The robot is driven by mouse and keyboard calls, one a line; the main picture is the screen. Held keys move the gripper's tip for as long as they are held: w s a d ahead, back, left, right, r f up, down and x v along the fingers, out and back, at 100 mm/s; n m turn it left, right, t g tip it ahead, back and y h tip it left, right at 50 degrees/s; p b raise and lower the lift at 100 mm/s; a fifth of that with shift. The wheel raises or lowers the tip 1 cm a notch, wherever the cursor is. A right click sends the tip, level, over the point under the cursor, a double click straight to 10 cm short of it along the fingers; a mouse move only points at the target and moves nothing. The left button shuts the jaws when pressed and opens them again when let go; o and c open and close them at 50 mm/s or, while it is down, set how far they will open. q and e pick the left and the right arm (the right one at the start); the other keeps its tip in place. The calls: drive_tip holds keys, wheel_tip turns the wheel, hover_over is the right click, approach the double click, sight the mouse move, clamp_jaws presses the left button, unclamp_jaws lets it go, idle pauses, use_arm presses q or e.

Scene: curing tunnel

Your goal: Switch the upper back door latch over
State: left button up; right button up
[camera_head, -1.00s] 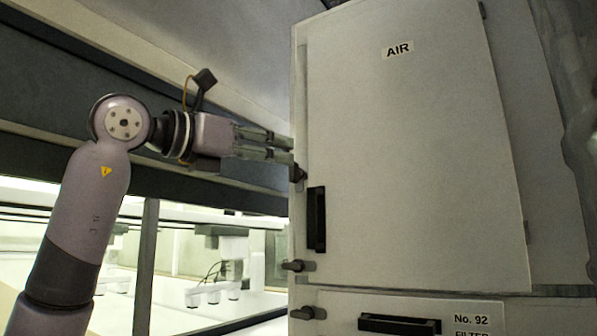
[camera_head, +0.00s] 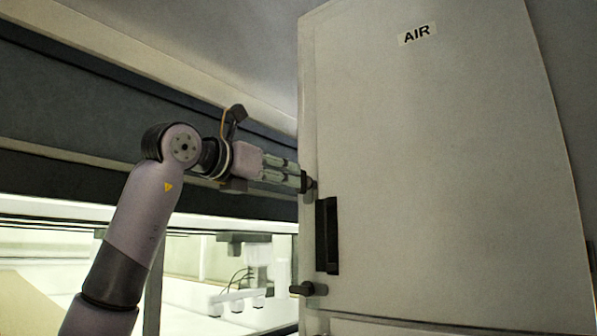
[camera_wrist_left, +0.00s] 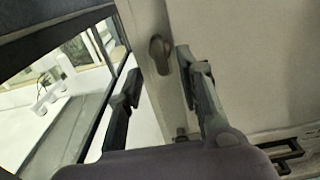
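The tall pale door (camera_head: 440,190) labelled AIR fills the right of the head view. Its upper latch (camera_head: 311,184), a small dark knob, sits on the door's left edge, above the black handle (camera_head: 327,236). My left gripper (camera_head: 300,181) reaches in from the left, with its fingertips right at this latch. In the left wrist view the two fingers are apart, and the latch (camera_wrist_left: 159,54) shows between their tips as an elongated knob, roughly upright. Whether the fingers touch it, I cannot tell. My right gripper is not in view.
A lower latch (camera_head: 309,289) sticks out leftward below the handle. Left of the door, a dark horizontal beam (camera_head: 100,105) runs behind my left arm. Below it is a bright opening with white equipment (camera_head: 240,297) inside.

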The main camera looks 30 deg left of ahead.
sight(303, 187)
use_arm(q)
drive_tip(key=w+p, duration=0.1)
drive_tip(key=w, duration=0.1)
drive_tip(key=w+p, duration=0.1)
drive_tip(key=w, duration=0.2)
drive_tip(key=shift+w+d+r, duration=0.1)
drive_tip(key=shift+w+d, duration=0.05)
drive_tip(key=shift+d, duration=0.05)
drive_tip(key=shift+r, duration=0.1)
drive_tip(key=c, duration=0.3)
clamp_jaws()
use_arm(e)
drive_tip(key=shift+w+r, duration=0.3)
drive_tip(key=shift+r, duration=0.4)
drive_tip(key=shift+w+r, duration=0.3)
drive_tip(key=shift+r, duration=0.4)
